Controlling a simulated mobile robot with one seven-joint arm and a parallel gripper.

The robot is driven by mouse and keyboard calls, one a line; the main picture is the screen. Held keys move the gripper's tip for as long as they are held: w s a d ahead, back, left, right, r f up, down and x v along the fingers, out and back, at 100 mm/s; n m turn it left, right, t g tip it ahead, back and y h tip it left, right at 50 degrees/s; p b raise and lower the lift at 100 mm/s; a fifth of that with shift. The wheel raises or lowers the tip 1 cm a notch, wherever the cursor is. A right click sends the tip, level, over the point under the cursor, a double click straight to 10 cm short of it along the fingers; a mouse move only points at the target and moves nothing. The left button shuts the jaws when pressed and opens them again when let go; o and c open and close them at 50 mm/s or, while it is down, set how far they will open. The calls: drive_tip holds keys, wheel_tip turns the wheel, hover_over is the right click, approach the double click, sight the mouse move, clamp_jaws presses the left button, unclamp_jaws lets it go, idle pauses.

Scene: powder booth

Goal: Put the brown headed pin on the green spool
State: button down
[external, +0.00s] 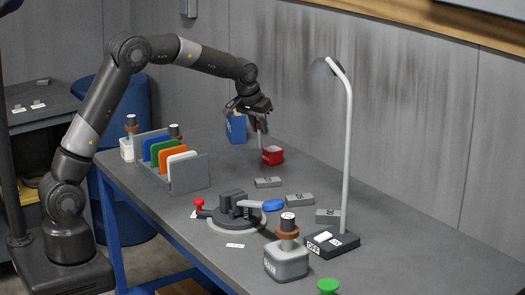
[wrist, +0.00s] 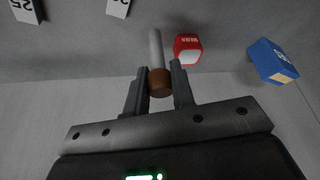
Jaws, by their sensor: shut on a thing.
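My gripper (external: 260,122) is above the table near the far wall, shut on the brown headed pin. In the wrist view my gripper (wrist: 159,80) has its two fingers on either side of the pin's brown head (wrist: 160,84), and the pale grey shaft (wrist: 155,48) points away from the fingers. In the external view the pin is small and hangs down close to a red box. A round green top (external: 328,286), possibly the green spool, shows at the bottom edge, far from my gripper; its lower part is cut off.
A red box (external: 273,155) and a blue box (external: 236,129) stand near my gripper. A rack with coloured plates (external: 188,175), a clamp device (external: 236,210), a grey jar (external: 286,261), several grey blocks and a tall lamp (external: 347,150) occupy the table.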

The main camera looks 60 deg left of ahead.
drive_tip(key=s+d+r+m+h, duration=0.1)
drive_tip(key=s+d+m, duration=0.2)
drive_tip(key=d, duration=1)
drive_tip(key=s+d+m+h, duration=0.1)
drive_tip(key=s+d+m, duration=0.2)
drive_tip(key=d, duration=1)
drive_tip(key=s+d+r+m+h, duration=0.1)
drive_tip(key=s+d+m, duration=0.2)
drive_tip(key=d, duration=1.1)
drive_tip(key=s+d+r+m+g+h, duration=0.3)
drive_tip(key=s+d+m, duration=0.7)
drive_tip(key=s+d, duration=1.7)
drive_tip(key=shift+w+a+f, duration=0.35)
drive_tip(key=shift+w+f, duration=1.3)
drive_tip(key=shift+f, duration=0.1)
drive_tip(key=shift+w+a+f, duration=0.4)
drive_tip(key=shift+w+f, duration=1.25)
drive_tip(key=shift+f, duration=0.15)
drive_tip(key=shift+w+a+f, duration=0.35)
drive_tip(key=shift+w+f, duration=1.3)
drive_tip(key=shift+f, duration=0.1)
